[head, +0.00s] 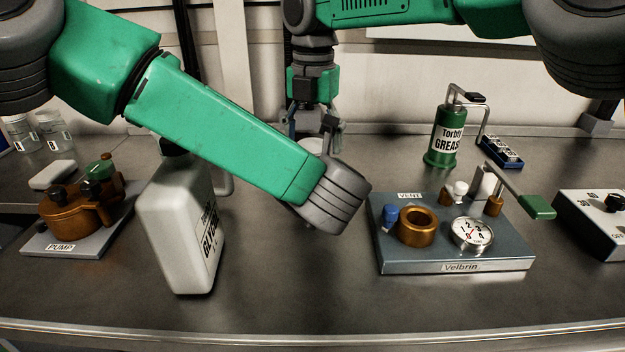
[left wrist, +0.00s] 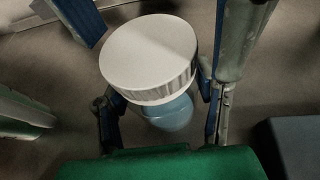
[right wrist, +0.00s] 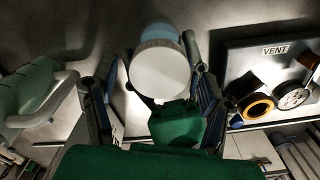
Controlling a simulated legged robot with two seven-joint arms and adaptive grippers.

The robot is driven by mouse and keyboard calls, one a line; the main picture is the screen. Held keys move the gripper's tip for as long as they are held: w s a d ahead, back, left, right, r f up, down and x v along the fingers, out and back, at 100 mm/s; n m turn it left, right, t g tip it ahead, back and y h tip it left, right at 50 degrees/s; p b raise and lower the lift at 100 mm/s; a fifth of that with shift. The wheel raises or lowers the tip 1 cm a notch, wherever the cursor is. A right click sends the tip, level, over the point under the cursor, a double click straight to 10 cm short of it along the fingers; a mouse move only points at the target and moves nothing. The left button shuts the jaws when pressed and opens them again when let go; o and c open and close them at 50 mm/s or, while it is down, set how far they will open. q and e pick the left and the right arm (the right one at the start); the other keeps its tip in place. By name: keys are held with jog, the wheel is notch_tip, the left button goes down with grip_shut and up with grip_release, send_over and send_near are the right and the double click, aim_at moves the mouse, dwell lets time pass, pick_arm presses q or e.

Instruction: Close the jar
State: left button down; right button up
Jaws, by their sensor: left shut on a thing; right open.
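The jar's pale blue body (left wrist: 175,115) shows under a wide white lid (left wrist: 150,55) in the left wrist view. The lid sits on top of the jar; I cannot tell how tightly. My left gripper (left wrist: 160,108) is shut on the jar below the lid. In the head view my left arm hides that gripper and most of the jar; part of the lid (head: 314,146) shows. My right gripper (head: 314,127) points down above the lid and is open. In the right wrist view its fingers (right wrist: 152,78) stand on either side of the lid (right wrist: 160,70); contact is unclear.
A white jug (head: 180,235) stands left of the jar, below my left arm. A gauge board (head: 400,262) lies to the right, with a green grease can (head: 443,145) behind it. A pump (head: 75,212) is at far left. The front middle of the bench is clear.

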jog(key=shift+f, duration=0.45)
jog(key=c, duration=1.2)
jog(key=m, duration=1.2)
jog(key=shift+s, duration=0.1)
jog(key=m, duration=0.4)
jog(key=shift+m, duration=0.3)
jog(key=m, duration=0.6)
jog(key=shift+a, duration=0.15)
